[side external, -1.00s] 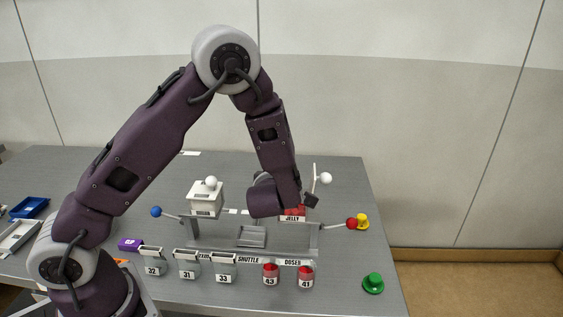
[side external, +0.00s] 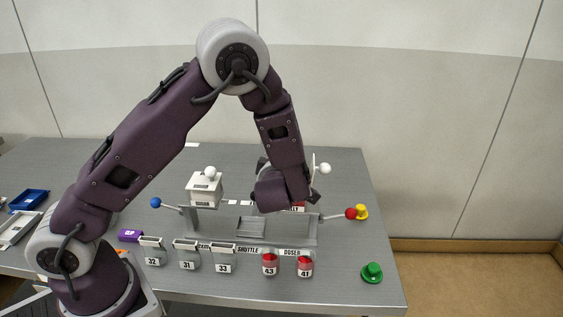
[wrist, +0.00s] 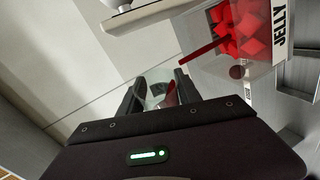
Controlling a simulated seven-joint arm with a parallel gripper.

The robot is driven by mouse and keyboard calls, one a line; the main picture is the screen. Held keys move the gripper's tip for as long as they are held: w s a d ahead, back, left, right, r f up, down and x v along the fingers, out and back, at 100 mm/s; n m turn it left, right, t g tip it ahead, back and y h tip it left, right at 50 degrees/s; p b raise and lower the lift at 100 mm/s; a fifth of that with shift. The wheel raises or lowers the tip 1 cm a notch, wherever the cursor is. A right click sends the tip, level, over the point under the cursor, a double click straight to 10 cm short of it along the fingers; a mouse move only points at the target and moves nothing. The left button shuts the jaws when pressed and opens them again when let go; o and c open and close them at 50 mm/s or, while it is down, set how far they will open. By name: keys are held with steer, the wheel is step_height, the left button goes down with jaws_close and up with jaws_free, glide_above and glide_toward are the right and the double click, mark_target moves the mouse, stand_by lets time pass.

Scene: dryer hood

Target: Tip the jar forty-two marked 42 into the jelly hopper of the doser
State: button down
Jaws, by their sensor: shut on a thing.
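My gripper (wrist: 155,88) is shut on a clear jar (wrist: 157,101) in the wrist view. A little red shows at the jar's right side, and its number cannot be read. The jelly hopper (wrist: 279,62) is to the right of the jar in the wrist view, apart from it, with red chunks inside and a JELLY label. In the side view my wrist covers most of the hopper; part of its label (side external: 297,208) shows. The doser (side external: 292,252) is marked at the front of the rig. The jar is mostly hidden in the side view.
A white sugar hopper (side external: 205,190) stands on the left of the rig. Jars 43 (side external: 269,266) and 41 (side external: 305,268) hold red; jars 32 (side external: 152,253), 31 (side external: 187,257) and 33 (side external: 223,261) stand left of them. A green button (side external: 372,273) is at the right.

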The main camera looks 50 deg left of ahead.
steer(key=shift+f, duration=0.65)
steer(key=shift+d+r+m+y, duration=0.15)
steer(key=shift+r+m+y, duration=0.1)
steer(key=shift+m+y, duration=0.35)
steer(key=shift+d+r+m, duration=0.1)
steer(key=shift+m, duration=0.3)
steer(key=shift+w+r+m, duration=0.1)
steer(key=shift+m, duration=0.2)
steer(key=shift+d, duration=0.1)
stand_by(1.1)
